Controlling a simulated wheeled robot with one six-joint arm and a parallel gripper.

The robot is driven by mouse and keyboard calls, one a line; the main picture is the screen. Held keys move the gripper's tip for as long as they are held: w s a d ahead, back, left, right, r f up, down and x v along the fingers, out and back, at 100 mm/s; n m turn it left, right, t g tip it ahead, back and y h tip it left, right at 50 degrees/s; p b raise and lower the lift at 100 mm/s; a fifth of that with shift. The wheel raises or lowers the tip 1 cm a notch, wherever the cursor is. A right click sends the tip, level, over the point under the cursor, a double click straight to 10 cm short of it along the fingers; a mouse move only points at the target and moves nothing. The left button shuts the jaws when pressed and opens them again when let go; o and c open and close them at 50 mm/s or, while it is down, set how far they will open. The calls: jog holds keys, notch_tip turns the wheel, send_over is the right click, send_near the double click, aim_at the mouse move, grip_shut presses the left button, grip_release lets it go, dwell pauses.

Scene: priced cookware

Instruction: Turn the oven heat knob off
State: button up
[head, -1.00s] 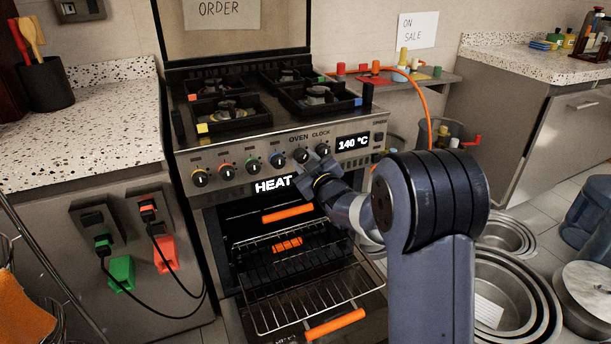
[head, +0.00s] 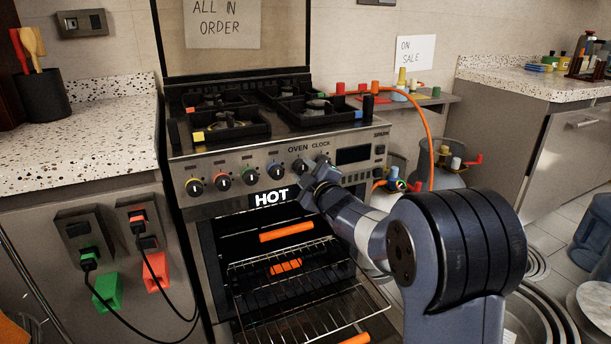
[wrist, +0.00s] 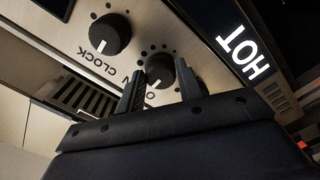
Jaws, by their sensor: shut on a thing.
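The oven (head: 230,165) has a row of black knobs on its front panel. The oven knob (wrist: 160,67) is between the two fingertips of my gripper (wrist: 160,77) in the wrist view, and my gripper is shut on it. In the head view the oven knob (head: 299,167) is partly hidden by my gripper (head: 312,173). The clock knob (wrist: 110,33) is beside it with a white pointer mark. The sign below the knobs (head: 271,197) reads HOT. The clock display (head: 353,155) is dark.
The oven door is open, with a wire rack (head: 300,270) sticking out below my arm. A hob with several burners (head: 255,110) is above the panel. An orange hose (head: 428,125) and gas bottles (head: 445,165) are to the right. Large pans (head: 535,320) are on the floor at right.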

jog(key=o, duration=1)
jog(key=p+v, duration=0.1)
jog(key=v, duration=0.9)
jog(key=shift+s, duration=0.4)
jog(key=shift+w+d, duration=0.1)
jog(key=x, duration=1)
jog(key=shift+w+b, duration=0.35)
jog(key=shift+b, duration=0.05)
